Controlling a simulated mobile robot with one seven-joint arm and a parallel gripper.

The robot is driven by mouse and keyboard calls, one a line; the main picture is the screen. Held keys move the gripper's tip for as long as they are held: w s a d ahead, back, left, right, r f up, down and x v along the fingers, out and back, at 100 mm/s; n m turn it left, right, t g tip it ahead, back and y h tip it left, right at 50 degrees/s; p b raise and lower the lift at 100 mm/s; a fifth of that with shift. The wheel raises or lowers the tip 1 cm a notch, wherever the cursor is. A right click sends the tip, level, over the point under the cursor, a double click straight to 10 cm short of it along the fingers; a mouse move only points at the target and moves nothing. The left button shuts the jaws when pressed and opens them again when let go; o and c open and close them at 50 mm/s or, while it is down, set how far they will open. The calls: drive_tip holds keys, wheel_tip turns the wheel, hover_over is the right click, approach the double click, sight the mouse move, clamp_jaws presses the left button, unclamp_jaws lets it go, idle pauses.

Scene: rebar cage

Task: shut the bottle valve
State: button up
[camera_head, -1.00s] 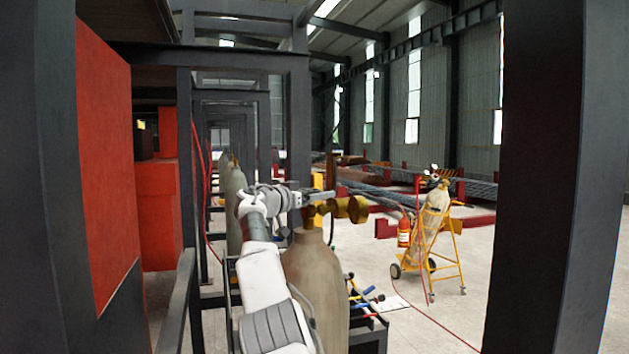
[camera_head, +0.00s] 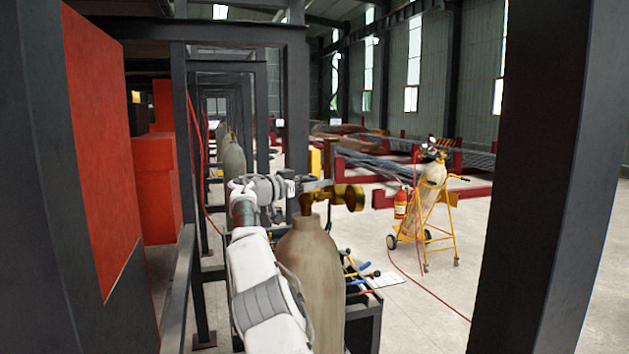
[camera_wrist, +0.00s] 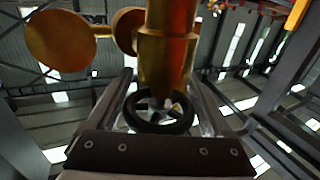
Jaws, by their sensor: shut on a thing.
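The tan gas bottle (camera_head: 312,262) stands upright in the middle of the head view. Its brass valve (camera_head: 348,196) sits on top, with round brass parts facing right. In the wrist view the brass valve body (camera_wrist: 168,48) fills the top middle, with a dark round handwheel (camera_wrist: 160,124) at its end. My gripper (camera_head: 312,186) comes in from the left at the valve's height. In the wrist view its two fingers (camera_wrist: 160,105) lie on either side of the handwheel and are shut on it. The handwheel is hidden in the head view.
Dark steel posts (camera_head: 545,180) stand close at the right and left. Red panels (camera_head: 105,145) are at the left. A yellow cart (camera_head: 435,220) with another bottle stands at the back right on open floor. A dark rack (camera_head: 365,310) with coloured-handled tools is beside the bottle.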

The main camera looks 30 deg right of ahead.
drive_tip(key=o, duration=1.1)
drive_tip(key=shift+o, duration=0.2)
drive_tip(key=shift+a+f+b, duration=0.15)
drive_tip(key=shift+a+b, duration=0.25)
drive_tip(key=shift+b, duration=0.05)
drive_tip(key=s+a+b, duration=0.2)
drive_tip(key=a+b, duration=0.4)
drive_tip(key=a, duration=1)
drive_tip(key=shift+s+a, duration=0.2)
drive_tip(key=shift+s, duration=0.05)
